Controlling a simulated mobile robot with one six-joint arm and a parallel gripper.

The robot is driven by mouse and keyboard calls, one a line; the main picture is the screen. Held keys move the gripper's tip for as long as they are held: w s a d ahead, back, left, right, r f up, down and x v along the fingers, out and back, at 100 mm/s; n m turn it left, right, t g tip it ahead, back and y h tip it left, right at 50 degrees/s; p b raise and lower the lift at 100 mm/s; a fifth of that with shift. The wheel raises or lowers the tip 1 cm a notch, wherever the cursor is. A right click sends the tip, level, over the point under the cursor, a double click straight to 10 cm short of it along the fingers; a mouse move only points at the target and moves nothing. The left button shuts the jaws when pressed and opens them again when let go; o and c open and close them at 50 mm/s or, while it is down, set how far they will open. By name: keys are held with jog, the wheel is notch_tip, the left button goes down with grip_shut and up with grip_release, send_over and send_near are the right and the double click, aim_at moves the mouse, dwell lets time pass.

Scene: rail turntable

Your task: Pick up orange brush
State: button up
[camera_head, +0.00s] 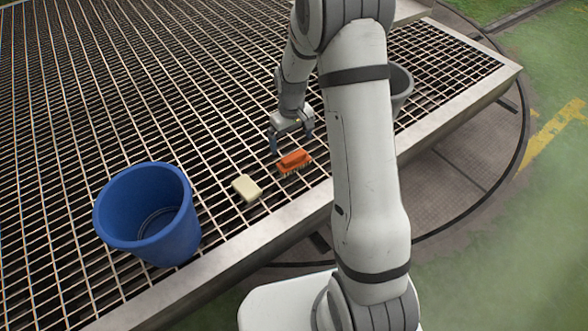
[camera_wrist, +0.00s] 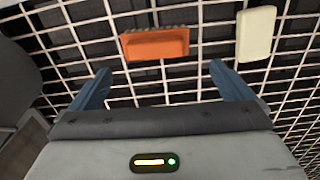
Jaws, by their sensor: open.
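The orange brush (camera_head: 294,161) lies bristles down on the metal grating, near its front edge. In the wrist view the brush (camera_wrist: 156,43) is ahead of my gripper (camera_wrist: 155,80), roughly centred between the two blue fingers and beyond their tips. My gripper (camera_head: 291,142) is open and empty, above the grating close to the brush in the head view. My arm hides part of the grating to the right of the brush.
A cream block (camera_head: 246,188) lies just left of the brush; it also shows in the wrist view (camera_wrist: 256,34). A blue bucket (camera_head: 176,238) stands further left. A grey bucket (camera_head: 401,85) is partly hidden behind my arm. The grating's solid rim (camera_head: 258,250) runs along the front.

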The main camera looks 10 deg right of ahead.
aim_at(294, 155)
jog(key=f+b, duration=0.1)
jog(key=f, duration=0.1)
jog(key=f+b, duration=0.1)
jog(key=f, duration=0.2)
jog(key=f+b, duration=0.2)
jog(key=f, duration=0.1)
jog(key=shift+w+d, duration=0.2)
jog(key=shift+d, duration=0.15)
jog(key=shift+r, duration=0.1)
jog(key=c, duration=1)
notch_tip(294, 155, up, 10)
jog(key=p, duration=0.4)
jog(key=shift+p, duration=0.35)
